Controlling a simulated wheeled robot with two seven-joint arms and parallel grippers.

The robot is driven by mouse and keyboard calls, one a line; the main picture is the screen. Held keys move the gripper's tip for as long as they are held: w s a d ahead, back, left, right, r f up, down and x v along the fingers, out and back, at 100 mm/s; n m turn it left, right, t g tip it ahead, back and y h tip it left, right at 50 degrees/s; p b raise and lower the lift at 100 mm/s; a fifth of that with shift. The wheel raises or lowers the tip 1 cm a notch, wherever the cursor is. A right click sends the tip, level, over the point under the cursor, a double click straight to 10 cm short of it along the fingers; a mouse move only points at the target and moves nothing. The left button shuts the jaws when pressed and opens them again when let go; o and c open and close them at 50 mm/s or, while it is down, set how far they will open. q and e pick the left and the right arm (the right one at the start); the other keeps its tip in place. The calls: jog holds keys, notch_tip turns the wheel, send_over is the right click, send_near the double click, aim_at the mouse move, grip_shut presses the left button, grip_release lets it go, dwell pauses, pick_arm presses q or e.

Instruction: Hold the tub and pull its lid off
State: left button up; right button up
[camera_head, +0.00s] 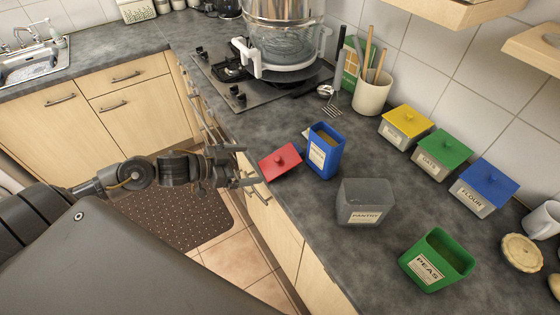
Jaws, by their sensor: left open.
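My left gripper (248,166) is open at the counter's front edge, with nothing seen between its fingers. Just right of it is a red lid (280,163) with a knob, tilted in the picture; whether the fingers touch it I cannot tell. A blue tub (325,155) with a pale label stands right of the red lid, its top open and brown contents showing. Which tub is the task's is not clear. My right gripper is not in view.
Along the wall stand canisters with yellow (409,120), green (443,151) and blue (488,182) lids. A utensil crock (372,94) and a hob with a large pot (285,35) are behind. A pie (522,252) lies at right. Bare counter lies between the tubs and canisters.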

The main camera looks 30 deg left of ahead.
aim_at(274, 161)
pick_arm(q)
jog(key=shift+x, duration=1.95)
jog(key=shift+w+d+r+p, duration=0.1)
jog(key=shift+d+p, duration=0.05)
jog(key=shift+p, duration=0.3)
jog(key=p+x, duration=0.1)
jog(key=x, duration=0.3)
jog(key=shift+w+d+p, duration=0.15)
jog(key=shift+w+p, duration=0.05)
jog(key=shift+p, duration=0.2)
jog(key=shift+w+d, duration=0.1)
jog(key=shift+d, duration=0.05)
jog(key=shift+c, duration=0.4)
jog(key=shift+c, duration=1.4)
jog(key=c, duration=0.8)
